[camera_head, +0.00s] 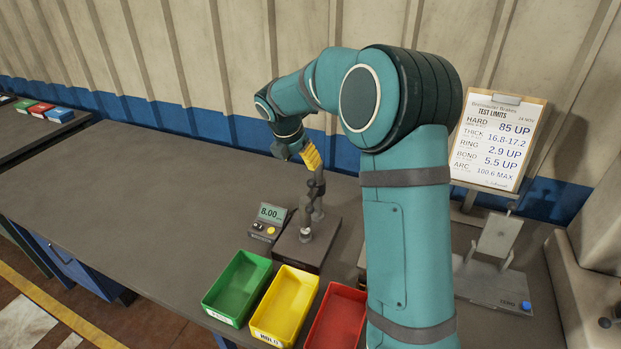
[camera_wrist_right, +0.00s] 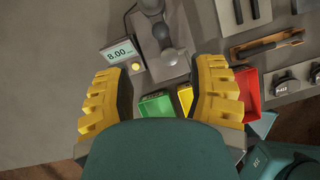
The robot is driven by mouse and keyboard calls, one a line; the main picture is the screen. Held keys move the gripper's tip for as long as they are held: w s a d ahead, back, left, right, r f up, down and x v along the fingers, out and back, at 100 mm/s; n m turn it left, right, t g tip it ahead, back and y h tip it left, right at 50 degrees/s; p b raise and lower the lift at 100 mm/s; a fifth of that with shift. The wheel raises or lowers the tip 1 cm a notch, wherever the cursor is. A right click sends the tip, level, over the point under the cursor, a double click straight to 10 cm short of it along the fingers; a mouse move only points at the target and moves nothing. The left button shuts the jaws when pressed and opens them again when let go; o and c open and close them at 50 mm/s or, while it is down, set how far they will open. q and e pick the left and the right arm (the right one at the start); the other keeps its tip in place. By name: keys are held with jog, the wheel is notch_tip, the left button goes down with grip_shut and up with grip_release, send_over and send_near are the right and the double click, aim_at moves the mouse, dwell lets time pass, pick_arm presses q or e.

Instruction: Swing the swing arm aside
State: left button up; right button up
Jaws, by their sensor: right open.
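The test stand with its swing arm (camera_head: 317,198) stands on the bench, a dark upright piece on a flat base (camera_head: 301,243). A small gauge with a display reading 8.00 (camera_head: 270,214) sits left of the base. My right gripper (camera_head: 311,158), with yellow fingers, is above the stand at its top; I cannot tell whether it touches. In the right wrist view my fingers (camera_wrist_right: 160,95) are spread apart with nothing between them but the bins below. The stand's grey arm and round knobs (camera_wrist_right: 163,33) show beyond the fingertips. My left gripper is not in view.
Green (camera_head: 237,288), yellow (camera_head: 285,305) and red (camera_head: 337,318) bins stand at the bench's front edge. A limits board (camera_head: 497,140) and another fixture (camera_head: 496,262) stand to the right. The bench's left side (camera_head: 130,190) is clear.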

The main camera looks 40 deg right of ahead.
aim_at(309, 181)
jog(key=b+x, duration=0.1)
jog(key=x, duration=1.2)
jog(key=shift+d+f+b, duration=0.1)
jog(key=shift+f+b, duration=0.15)
jog(key=shift+b, duration=0.15)
grip_shut()
jog(key=shift+d, duration=0.1)
